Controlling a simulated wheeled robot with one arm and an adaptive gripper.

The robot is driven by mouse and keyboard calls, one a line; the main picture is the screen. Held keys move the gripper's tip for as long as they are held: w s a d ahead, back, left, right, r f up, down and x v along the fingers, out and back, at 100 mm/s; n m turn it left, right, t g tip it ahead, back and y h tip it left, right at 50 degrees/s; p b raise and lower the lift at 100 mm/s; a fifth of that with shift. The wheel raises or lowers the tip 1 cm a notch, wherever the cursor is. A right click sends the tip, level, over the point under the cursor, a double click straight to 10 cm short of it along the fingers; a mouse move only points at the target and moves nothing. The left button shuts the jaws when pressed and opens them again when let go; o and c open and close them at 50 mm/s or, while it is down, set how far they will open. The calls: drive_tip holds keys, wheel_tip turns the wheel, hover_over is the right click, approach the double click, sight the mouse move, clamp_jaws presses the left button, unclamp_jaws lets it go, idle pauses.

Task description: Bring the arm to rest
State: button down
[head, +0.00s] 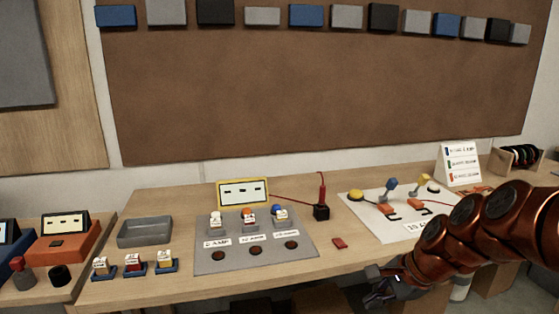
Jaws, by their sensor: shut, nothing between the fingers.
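My arm (470,235) is copper-coloured and reaches in from the right edge, low in the head view. My gripper (380,290) is dark, at the arm's lower left end, in front of and below the table's front edge. Its fingers are small and partly dark against the shadow under the table. It is shut and holds nothing. It touches nothing that I can see.
The wooden table (130,290) carries a grey board (225,262) with fuse-like blocks, a grey tray (145,232), a small red piece (339,243), and a white sheet (360,208) with parts. A label stand (460,165) stands behind my arm. Left is an orange device (65,243).

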drive_tip(key=s+a+n+g+h+p, duration=0.1)
drive_tip(key=s+n+g+h+p, duration=0.3)
drive_tip(key=s+n, duration=1.1)
drive_tip(key=s+r+g, duration=0.1)
drive_tip(key=s, duration=1)
drive_tip(key=shift+a+h, duration=0.3)
drive_tip(key=shift+a, duration=0.05)
